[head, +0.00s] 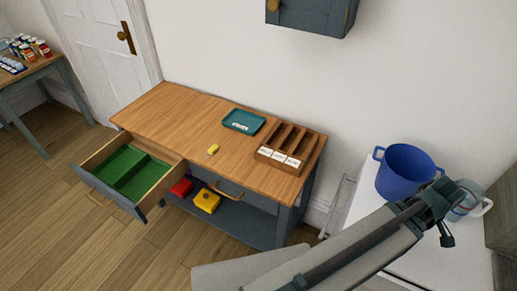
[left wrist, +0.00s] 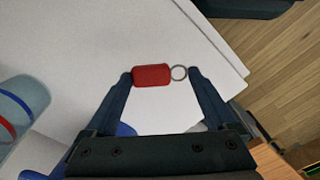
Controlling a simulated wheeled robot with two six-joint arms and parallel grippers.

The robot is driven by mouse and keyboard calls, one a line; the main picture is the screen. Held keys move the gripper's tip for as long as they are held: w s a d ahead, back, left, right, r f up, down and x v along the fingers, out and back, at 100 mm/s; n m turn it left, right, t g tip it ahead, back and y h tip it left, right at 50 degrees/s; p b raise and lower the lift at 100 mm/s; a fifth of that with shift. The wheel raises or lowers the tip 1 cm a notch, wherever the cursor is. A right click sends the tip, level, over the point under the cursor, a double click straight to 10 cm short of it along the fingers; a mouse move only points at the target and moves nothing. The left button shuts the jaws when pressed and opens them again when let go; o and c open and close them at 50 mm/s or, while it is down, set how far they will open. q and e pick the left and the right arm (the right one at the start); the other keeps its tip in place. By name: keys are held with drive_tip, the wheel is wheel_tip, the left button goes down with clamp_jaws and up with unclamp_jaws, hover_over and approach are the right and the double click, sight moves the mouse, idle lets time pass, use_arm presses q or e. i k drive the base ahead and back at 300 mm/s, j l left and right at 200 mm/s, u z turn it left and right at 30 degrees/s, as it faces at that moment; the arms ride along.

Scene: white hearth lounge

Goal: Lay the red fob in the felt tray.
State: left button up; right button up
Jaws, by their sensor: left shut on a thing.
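The red fob (left wrist: 151,75) with a metal ring (left wrist: 179,73) shows in the left wrist view between the fingertips of my left gripper (left wrist: 160,77), which is shut on it. In the head view my left gripper (head: 455,212) is at the right, over the white surface near the striped mug, far from the trays; the fob cannot be made out there. A teal tray (head: 242,121) with a white label, apparently the felt tray, lies on the wooden table (head: 150,108). My right gripper is not in view.
A yellow fob (head: 212,149) lies on the table. A wooden organiser (head: 284,161) stands at its right end. A green-lined drawer (head: 128,168) is pulled open at the left. A blue pot (head: 406,170) and a striped mug (head: 468,203) stand on the white surface (head: 352,207).

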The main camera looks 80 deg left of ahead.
sight(144, 183)
drive_tip(key=k+j+u, duration=0.1)
drive_tip(key=u, duration=1.2)
drive_tip(key=k+j+u, duration=0.15)
drive_tip(key=j+u, duration=0.35)
drive_tip(key=j, duration=0.3)
drive_tip(key=j+u, duration=0.45)
drive_tip(key=j, duration=0.85)
